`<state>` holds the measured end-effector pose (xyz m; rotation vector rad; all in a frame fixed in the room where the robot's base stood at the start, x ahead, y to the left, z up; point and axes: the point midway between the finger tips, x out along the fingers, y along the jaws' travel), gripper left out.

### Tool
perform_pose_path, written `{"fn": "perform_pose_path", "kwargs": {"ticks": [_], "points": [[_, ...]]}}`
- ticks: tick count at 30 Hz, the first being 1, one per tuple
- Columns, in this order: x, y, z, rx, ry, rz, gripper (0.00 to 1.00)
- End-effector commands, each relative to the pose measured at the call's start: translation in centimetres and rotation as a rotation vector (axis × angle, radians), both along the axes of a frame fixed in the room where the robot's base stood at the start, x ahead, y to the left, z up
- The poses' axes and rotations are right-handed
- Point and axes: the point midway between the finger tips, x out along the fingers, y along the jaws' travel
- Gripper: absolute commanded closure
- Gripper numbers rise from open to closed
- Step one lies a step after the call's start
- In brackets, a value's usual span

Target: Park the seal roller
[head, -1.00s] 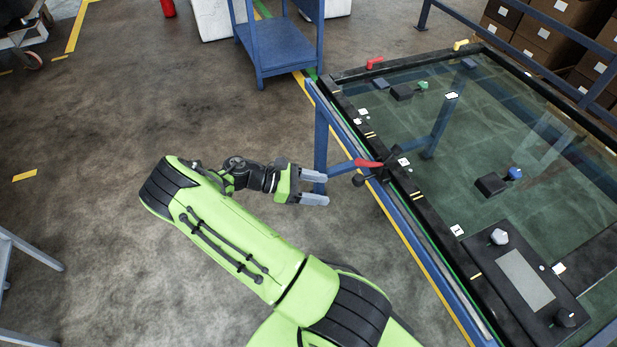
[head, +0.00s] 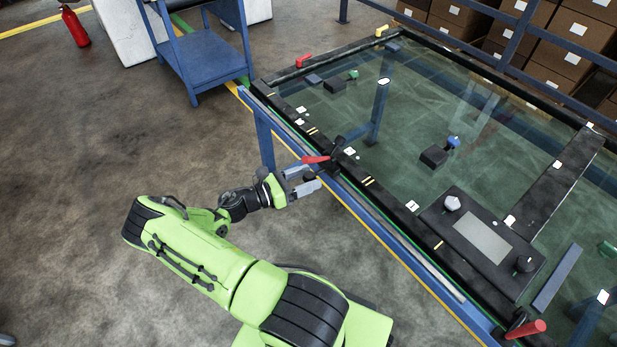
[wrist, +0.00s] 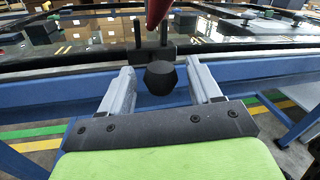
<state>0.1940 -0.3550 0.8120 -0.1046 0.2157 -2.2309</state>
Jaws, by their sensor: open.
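What looks like the seal roller is a black fitting with a red handle (head: 315,159) on the near-left edge of the glass-topped table (head: 375,212). In the wrist view its red handle (wrist: 157,12) rises at the top centre, and a black faceted knob (wrist: 160,77) faces me below it. My gripper (head: 308,180) is right beside the fitting, just outside the table edge. Its fingers are apart, and in the wrist view the knob appears between the fingertips (wrist: 160,68) with a gap on each side. I cannot tell how deep the knob sits between them.
A black panel with a grey screen (head: 482,236) lies on the table's near edge. Another red handle (head: 526,329) is at the lower right corner. A blue trolley (head: 205,56) stands beyond the table's far-left corner. The floor left of my arm is clear.

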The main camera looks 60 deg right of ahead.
Motion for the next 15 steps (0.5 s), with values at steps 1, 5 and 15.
{"fn": "perform_pose_path", "kwargs": {"ticks": [1, 5, 15], "points": [[-0.36, -0.40, -0.06, 0.000, 0.001, -0.001, 0.37], [-0.74, -0.87, -0.03, 0.001, 0.001, 0.000, 0.37], [-0.69, -0.86, -0.01, 0.001, 0.001, 0.001, 0.60]]}}
